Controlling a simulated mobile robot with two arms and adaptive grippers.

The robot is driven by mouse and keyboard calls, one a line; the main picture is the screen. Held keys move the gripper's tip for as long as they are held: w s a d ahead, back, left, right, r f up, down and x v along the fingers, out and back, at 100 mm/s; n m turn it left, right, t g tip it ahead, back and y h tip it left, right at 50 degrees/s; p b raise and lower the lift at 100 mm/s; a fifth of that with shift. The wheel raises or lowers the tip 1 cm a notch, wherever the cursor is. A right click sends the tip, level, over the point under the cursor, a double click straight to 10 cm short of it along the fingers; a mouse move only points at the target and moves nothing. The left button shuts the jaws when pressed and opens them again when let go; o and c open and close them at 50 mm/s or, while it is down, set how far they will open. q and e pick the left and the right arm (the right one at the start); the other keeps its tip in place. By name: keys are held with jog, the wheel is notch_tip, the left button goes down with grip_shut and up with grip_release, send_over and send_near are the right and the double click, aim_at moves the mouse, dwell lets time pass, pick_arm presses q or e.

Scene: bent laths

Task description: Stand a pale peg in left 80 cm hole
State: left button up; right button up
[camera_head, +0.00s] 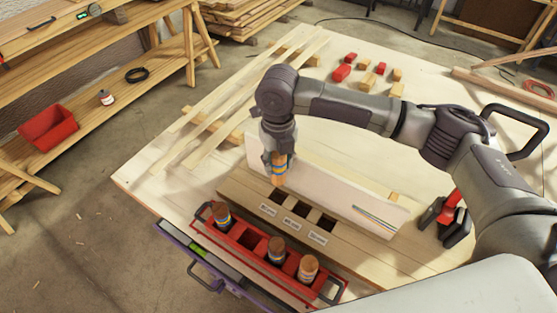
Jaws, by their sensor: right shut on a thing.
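My right gripper (278,156) points down and is shut on a pale wooden peg (279,175) with a blue band, held upright. Two more holes, the middle one (302,211) and the right one (326,223), look empty. White labels lie in front of the holes, too small to read. My left gripper is not in view.
A red tray (204,224) at the table's front edge holds three banded pegs, one darker (221,215). A white board (330,184) stands close behind the holes. Long laths (230,110) lie at left, red and wooden blocks (342,72) at the back, a black-and-red tool (450,212) at right.

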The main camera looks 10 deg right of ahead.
aim_at(278, 181)
notch_tip(278, 181, down, 5)
jog(key=b, duration=0.5)
jog(key=shift+f, duration=0.85)
jog(key=shift+f, duration=0.75)
jog(key=o, duration=1.3)
jog(key=shift+c, duration=0.2)
jog(key=shift+a, duration=0.1)
